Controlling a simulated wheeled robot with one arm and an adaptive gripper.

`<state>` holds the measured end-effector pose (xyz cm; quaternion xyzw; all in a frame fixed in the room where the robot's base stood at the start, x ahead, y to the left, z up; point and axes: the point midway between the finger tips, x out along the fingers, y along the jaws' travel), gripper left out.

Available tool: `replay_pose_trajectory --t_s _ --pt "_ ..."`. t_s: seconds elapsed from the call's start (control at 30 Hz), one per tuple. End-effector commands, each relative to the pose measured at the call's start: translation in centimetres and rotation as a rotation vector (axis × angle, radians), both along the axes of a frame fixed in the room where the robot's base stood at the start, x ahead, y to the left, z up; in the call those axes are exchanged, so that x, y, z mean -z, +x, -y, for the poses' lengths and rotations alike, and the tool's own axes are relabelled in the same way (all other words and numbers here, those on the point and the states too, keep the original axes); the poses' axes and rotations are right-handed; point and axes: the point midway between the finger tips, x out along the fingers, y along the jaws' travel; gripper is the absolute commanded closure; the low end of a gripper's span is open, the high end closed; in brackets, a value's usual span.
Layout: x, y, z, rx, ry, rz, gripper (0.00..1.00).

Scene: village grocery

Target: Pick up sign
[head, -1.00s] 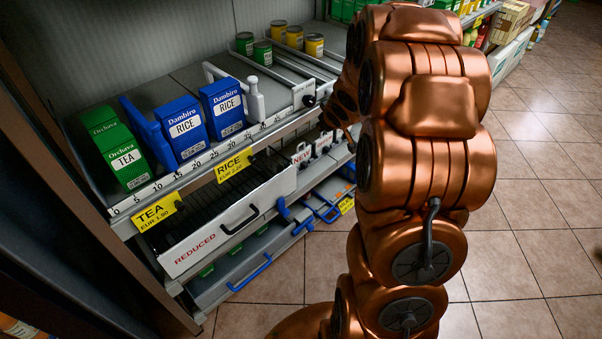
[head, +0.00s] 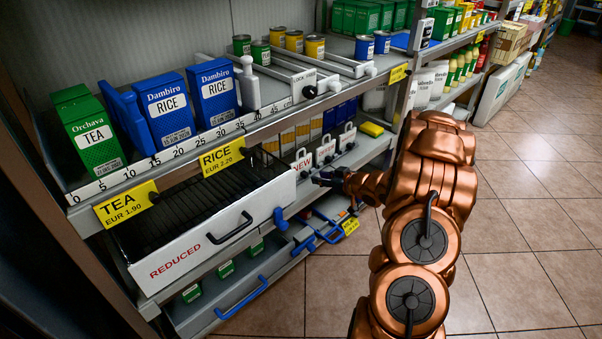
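My gripper (head: 322,179) is dark and small at the end of my copper arm. It is just below and in front of the near and middle signs, at the shelf's front edge. I cannot tell whether it touches anything. Its fingers are too small and dark to show if they are open or shut.
A white REDUCED drawer (head: 220,228) with a black rack is pulled out left of my gripper. Yellow TEA (head: 126,204) and RICE (head: 221,156) price tags hang above it. A lower drawer with blue handles (head: 242,297) juts out. The tiled floor at right is clear.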

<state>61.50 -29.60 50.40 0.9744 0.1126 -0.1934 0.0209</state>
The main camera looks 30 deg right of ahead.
Motion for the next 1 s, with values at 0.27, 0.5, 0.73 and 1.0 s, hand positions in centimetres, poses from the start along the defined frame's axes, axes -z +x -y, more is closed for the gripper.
replay_pose_trajectory --t_s 0.27,0.5,0.73,1.0 --pt "0.9 2.2 -0.6 -0.002 -0.004 0.002 0.71" --pt "1.8 4.9 -1.3 -0.001 -0.002 0.0 0.71" --pt "2.1 6.1 -1.4 0.002 -0.004 0.0 0.71" --pt "2.1 6.0 -1.4 0.001 -0.003 0.0 0.8"
